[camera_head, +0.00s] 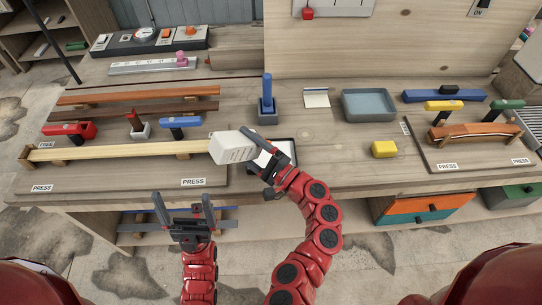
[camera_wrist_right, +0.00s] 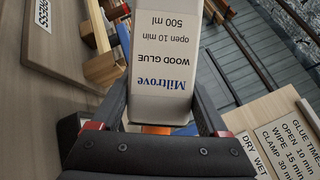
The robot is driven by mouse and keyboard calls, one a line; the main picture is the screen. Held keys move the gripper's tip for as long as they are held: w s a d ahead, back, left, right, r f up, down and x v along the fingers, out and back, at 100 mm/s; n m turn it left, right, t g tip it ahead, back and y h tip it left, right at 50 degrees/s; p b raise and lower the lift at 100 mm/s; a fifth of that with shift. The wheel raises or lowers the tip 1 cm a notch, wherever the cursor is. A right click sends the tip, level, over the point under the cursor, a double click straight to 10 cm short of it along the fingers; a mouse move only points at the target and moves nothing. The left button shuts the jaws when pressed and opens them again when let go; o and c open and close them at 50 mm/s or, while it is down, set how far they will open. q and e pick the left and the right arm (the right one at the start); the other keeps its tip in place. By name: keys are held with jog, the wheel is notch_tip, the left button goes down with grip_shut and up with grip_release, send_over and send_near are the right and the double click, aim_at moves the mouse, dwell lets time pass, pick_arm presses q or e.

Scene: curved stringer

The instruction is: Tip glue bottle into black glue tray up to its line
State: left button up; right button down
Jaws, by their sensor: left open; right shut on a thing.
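The white glue bottle (camera_head: 231,147) lies tilted onto its side in the head view, held above the bench. My right gripper (camera_head: 261,148) is shut on it. In the right wrist view the glue bottle (camera_wrist_right: 163,60) sits between the two fingers, its label reading wood glue, 500 ml. The black glue tray (camera_head: 284,147) is on the bench right beside the right gripper, which partly hides it. The tray's line and any glue inside cannot be made out. My left gripper (camera_head: 183,213) is open and empty in front of the bench's front edge.
A pale strip (camera_head: 120,150) lies on the left press board. A blue-handled tool (camera_head: 267,95) stands behind the tray. A blue-grey tray (camera_head: 369,105), a yellow block (camera_head: 384,149) and a clamped curved piece (camera_head: 474,134) are to the right.

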aim_at(244, 136)
dwell(0.5)
notch_tip(244, 136, up, 3)
jog(key=n+p, duration=0.1)
jog(key=n, duration=0.1)
jog(key=n+g+h, duration=0.1)
jog(key=n, duration=0.2)
jog(key=shift+a+g+p, duration=0.1)
jog(key=shift+g+p, duration=0.2)
jog(key=shift+p, duration=0.1)
jog(key=shift+r+n+h, duration=0.1)
jog(key=shift+n+h, duration=0.2)
jog(key=shift+n, duration=0.6)
